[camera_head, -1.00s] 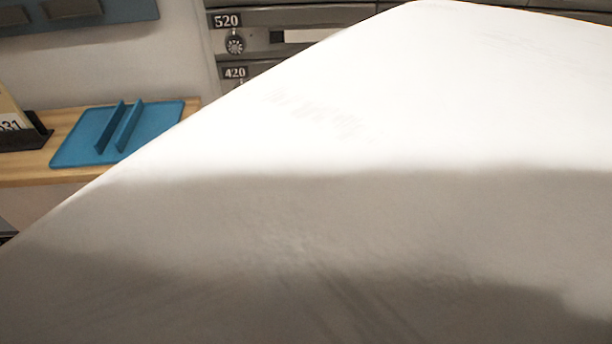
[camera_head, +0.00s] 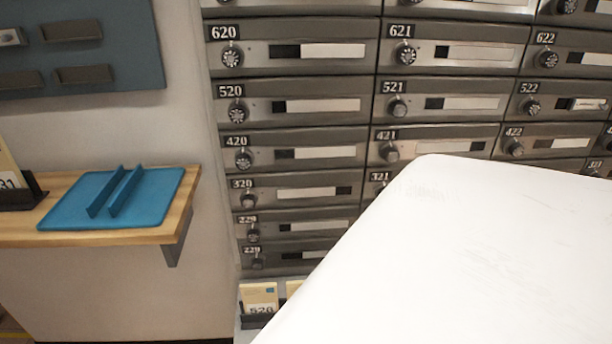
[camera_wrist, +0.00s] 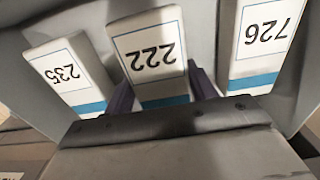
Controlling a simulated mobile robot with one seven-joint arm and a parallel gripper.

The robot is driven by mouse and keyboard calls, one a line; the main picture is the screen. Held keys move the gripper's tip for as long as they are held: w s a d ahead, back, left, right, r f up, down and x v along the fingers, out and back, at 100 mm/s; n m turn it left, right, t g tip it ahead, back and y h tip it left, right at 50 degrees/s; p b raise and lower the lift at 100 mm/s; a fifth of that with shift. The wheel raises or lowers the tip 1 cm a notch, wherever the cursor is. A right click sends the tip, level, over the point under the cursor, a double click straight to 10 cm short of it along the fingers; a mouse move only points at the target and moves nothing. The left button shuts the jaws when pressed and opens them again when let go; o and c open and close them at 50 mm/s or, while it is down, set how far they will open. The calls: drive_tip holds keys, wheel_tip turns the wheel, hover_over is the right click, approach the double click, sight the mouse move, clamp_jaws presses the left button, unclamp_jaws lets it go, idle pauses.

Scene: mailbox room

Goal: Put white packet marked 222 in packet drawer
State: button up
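The white packet marked 222 (camera_wrist: 150,55), with a blue band at one end, is in the middle of the wrist view. It sits between a packet marked 235 (camera_wrist: 68,75) and a packet marked 726 (camera_wrist: 262,40), in a grey holder (camera_wrist: 205,30). The purple fingers of my gripper (camera_wrist: 163,92) lie on either side of packet 222, close to its sides. I cannot tell whether they press on it. My gripper and the packet do not show in the head view. I cannot make out the packet drawer in either view.
Numbered grey mailboxes (camera_head: 320,90) fill the back wall. A wooden shelf (camera_head: 185,215) with a blue stand (camera_head: 75,205) is on the left. A card marked 520 (camera_head: 260,297) stands below the mailboxes. My white arm covers the lower right of the head view.

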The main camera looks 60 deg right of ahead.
drive_tip(key=o, duration=0.5)
drive_tip(key=shift+o, duration=0.2)
drive_tip(key=shift+r, duration=0.1)
wheel_tip(320, 180, up, 14)
drive_tip(key=p, duration=0.1)
drive_tip(key=shift+f+p, duration=0.2)
drive_tip(key=shift+p, duration=0.1)
